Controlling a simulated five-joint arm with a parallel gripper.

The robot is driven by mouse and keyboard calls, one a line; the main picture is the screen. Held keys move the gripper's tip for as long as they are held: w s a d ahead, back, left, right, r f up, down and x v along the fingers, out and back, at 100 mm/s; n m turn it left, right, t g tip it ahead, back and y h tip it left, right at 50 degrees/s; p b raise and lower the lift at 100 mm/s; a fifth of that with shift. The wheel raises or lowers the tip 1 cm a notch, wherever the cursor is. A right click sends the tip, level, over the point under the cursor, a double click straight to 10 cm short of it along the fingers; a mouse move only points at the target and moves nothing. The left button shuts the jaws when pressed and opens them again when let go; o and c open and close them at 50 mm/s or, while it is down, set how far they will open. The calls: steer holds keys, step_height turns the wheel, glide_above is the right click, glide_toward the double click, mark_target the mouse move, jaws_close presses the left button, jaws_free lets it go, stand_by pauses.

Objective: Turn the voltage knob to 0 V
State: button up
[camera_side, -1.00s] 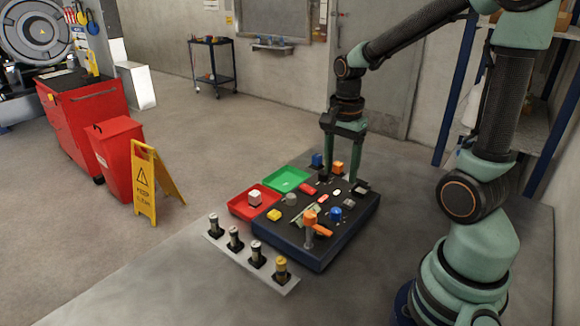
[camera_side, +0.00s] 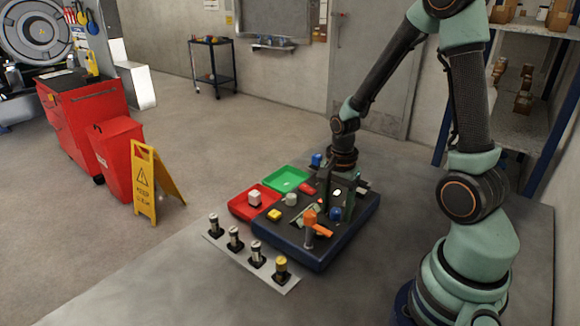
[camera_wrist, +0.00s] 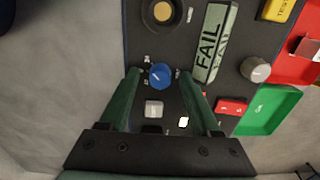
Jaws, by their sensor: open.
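A blue knob (camera_wrist: 160,75) with small scale marks around it stands on the dark control panel (camera_side: 290,243). It also shows in the side view (camera_side: 336,214). A grey knob (camera_wrist: 256,69) stands further right in the wrist view, and in the side view (camera_side: 291,199); I cannot read which knob is marked for voltage. My gripper (camera_wrist: 159,77) is open, its fingers pointing down with the tips on either side of the blue knob. A gap shows between the tips and the knob. In the side view my gripper (camera_side: 337,204) is low over the panel's right part.
A display reading FAIL (camera_wrist: 213,42) and a yellow TEST button (camera_wrist: 278,9) are near. An orange lever (camera_side: 317,227) rises at the panel's front. Red (camera_side: 238,208) and green (camera_side: 288,180) trays adjoin the panel. Several posts stand on a front strip (camera_side: 245,264).

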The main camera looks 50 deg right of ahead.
jaws_close()
steer(key=shift+n, duration=0.3)
steer(key=n, duration=0.4)
steer(key=shift+n, duration=2)
jaws_free()
